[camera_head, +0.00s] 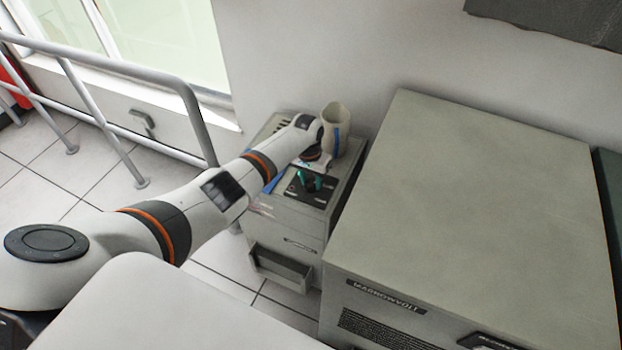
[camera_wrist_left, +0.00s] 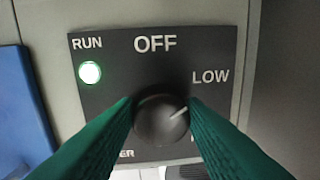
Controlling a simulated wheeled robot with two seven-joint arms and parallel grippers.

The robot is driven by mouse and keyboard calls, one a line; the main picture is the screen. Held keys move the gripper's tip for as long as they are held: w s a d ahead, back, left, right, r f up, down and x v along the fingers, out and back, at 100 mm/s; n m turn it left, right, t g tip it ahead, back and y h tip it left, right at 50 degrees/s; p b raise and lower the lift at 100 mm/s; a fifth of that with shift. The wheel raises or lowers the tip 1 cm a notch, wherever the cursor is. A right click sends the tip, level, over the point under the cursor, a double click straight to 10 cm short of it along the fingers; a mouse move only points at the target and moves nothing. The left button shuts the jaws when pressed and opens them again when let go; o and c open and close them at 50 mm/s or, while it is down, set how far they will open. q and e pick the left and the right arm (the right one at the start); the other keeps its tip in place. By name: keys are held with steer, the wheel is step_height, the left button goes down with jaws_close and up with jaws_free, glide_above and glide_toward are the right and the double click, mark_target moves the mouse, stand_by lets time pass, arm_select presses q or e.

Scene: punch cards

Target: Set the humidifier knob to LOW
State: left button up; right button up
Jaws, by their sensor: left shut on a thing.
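The humidifier is a small grey cabinet (camera_head: 262,208) with a dark control panel (camera_head: 318,196) on top. In the left wrist view, the dark round knob (camera_wrist_left: 160,122) sits on the black panel (camera_wrist_left: 118,62), and its pale pointer line aims up and right, roughly toward the LOW label (camera_wrist_left: 210,76) or slightly below it. OFF is above the knob; the lower labels are partly hidden by the fingers. The RUN light (camera_wrist_left: 90,72) glows green. My left gripper (camera_head: 311,184) is shut on the knob, its green fingers (camera_wrist_left: 162,115) on both sides. My right gripper is not in view.
A beige jar (camera_head: 337,116) with a blue stripe stands at the cabinet's back, close to my left wrist. A large grey cabinet (camera_head: 470,190) stands to the right. A metal railing (camera_head: 130,65) and window are on the left.

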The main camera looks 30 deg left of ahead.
mark_target(309, 180)
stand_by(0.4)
arm_select(q)
steer(key=o, duration=1)
step_height(309, 180, up, 12)
steer(key=p, duration=0.2)
steer(key=shift+a, duration=0.4)
steer(key=shift+f, duration=0.1)
